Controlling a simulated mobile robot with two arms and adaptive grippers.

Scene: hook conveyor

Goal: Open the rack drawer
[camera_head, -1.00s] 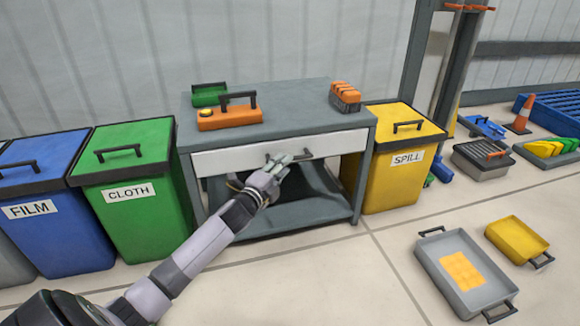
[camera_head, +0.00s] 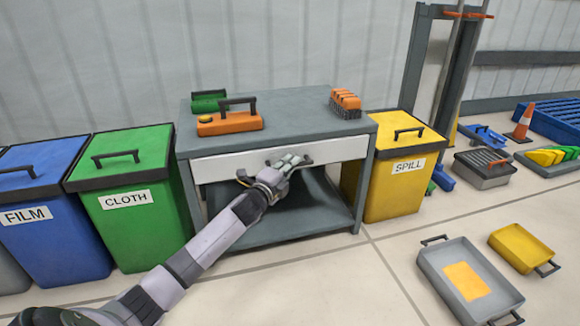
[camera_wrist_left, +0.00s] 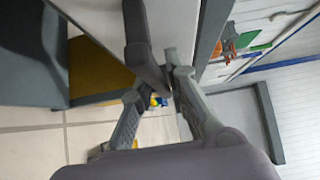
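The rack (camera_head: 285,110) is a grey workbench with a white drawer (camera_head: 225,165) under its top. The drawer front appears flush with the rack, so the drawer looks closed. My left gripper (camera_head: 285,165) is at the dark drawer handle (camera_head: 304,163), in front of the drawer's middle. In the left wrist view the two fingers of the left gripper (camera_wrist_left: 155,85) lie close on either side of the dark handle (camera_wrist_left: 145,50) and appear shut on it. The fingers hide part of the handle in the head view. My right gripper is not in view.
An orange toolbox (camera_head: 230,122), a green box (camera_head: 209,101) and an orange-topped caddy (camera_head: 345,103) stand on the rack. A green CLOTH bin (camera_head: 145,225) flanks it left, a yellow SPILL bin (camera_head: 390,195) right. Grey (camera_head: 440,262) and yellow (camera_head: 520,250) trays lie on the floor.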

